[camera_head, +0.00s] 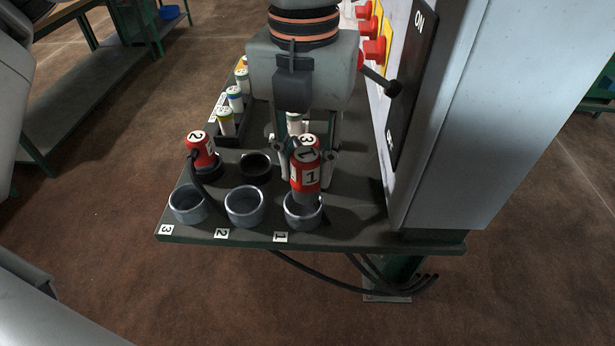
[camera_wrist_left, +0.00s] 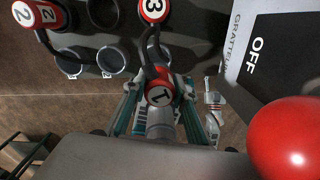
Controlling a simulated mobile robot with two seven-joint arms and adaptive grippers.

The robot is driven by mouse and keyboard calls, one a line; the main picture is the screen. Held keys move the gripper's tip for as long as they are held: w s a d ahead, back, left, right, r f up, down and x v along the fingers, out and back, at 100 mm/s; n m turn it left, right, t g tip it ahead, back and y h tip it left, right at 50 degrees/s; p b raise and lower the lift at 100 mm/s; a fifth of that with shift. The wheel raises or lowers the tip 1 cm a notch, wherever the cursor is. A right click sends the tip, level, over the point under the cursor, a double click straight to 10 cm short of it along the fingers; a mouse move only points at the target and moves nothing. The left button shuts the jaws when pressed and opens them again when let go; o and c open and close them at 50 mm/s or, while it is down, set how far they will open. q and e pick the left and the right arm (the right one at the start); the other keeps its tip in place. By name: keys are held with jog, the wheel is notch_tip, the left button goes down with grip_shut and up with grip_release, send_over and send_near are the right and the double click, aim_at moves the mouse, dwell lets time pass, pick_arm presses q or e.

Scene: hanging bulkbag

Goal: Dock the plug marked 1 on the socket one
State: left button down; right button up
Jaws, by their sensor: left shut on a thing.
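The red plug marked 1 (camera_head: 306,178) is between the fingers of my left gripper (camera_head: 308,158), which is shut on it. The plug is about upright. Its grey lower end overlaps the opening of socket one (camera_head: 303,214), the grey cup by the label 1. I cannot tell how deep it sits. In the left wrist view plug 1 (camera_wrist_left: 160,92) shows from above between the fingers (camera_wrist_left: 158,118), with its dark cable toward plug 3; socket one is not clearly seen there. My right gripper is not in view.
Empty grey sockets two (camera_head: 245,207) and three (camera_head: 188,205) stand to the left. Plug 2 (camera_head: 203,150) rests in a dark holder behind them. Plug 3 (camera_wrist_left: 153,8) is close behind plug 1. A grey cabinet (camera_head: 470,120) with a black lever bounds the right side.

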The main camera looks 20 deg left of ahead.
aim_at(307, 181)
pick_arm(q)
jog(key=shift+f, duration=1.85)
jog(key=c, duration=1.6)
grip_release()
notch_tip(307, 181, up, 12)
jog(key=shift+r+p, duration=0.15)
jog(key=shift+p, duration=0.75)
